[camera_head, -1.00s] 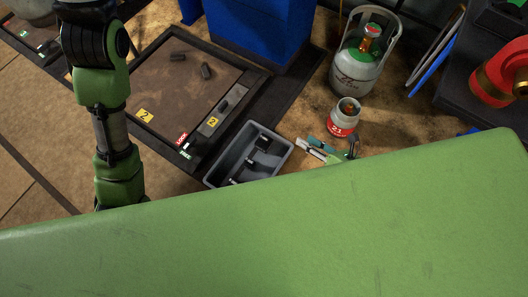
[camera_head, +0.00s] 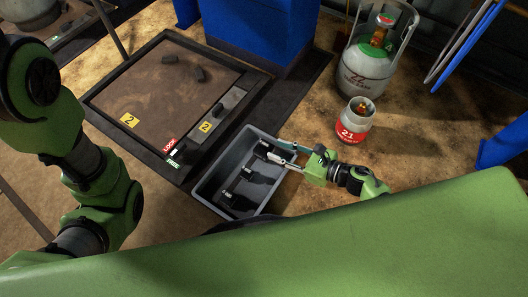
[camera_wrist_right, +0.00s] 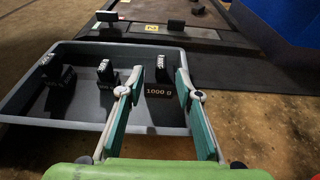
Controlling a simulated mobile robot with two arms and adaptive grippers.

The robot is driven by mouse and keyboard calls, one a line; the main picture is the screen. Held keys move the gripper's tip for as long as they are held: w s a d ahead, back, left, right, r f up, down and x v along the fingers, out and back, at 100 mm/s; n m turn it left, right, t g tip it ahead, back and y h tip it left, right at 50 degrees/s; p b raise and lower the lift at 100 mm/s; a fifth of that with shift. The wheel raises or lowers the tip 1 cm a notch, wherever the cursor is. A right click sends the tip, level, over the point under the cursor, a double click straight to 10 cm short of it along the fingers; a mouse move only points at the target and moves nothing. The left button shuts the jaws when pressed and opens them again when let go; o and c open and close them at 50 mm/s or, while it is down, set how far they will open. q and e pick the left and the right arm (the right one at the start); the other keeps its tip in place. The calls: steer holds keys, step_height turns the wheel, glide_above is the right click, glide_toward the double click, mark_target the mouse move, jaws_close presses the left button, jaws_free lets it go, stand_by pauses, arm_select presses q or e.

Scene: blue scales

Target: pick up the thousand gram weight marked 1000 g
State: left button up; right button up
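A grey bin (camera_head: 205,190) holds several dark weights with pale marks. The marking "1000 g" (camera_wrist_right: 158,92) reads in the right wrist view, directly below a dark weight (camera_wrist_right: 162,70) with a white-lettered top; I cannot tell whether the marking is on that weight or the bin. In the head view a weight (camera_head: 262,148) sits at the bin's far end. My right gripper (camera_head: 280,154) is over the bin's right rim, beside that weight. It is open in the right wrist view (camera_wrist_right: 160,90), its fingers either side of the marking, with nothing gripped. My left gripper is hidden.
Other weights stand in the bin, one in the middle (camera_wrist_right: 105,72) and one at the left (camera_wrist_right: 52,70). A brown floor scale (camera_head: 160,85) with dark pieces lies beyond. Gas cylinders (camera_head: 372,65) (camera_head: 355,122) stand right of the bin. Bare floor lies between.

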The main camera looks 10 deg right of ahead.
mark_target(263, 143)
steer(key=shift+x, duration=0.8)
steer(key=b+x, duration=0.2)
steer(key=x, duration=0.2)
steer(key=shift+w+b, duration=0.2)
steer(key=shift+b, duration=0.15)
steer(key=shift+w+a, duration=0.3)
steer(key=shift+a, duration=0.05)
jaws_close()
steer(key=shift+r, duration=0.2)
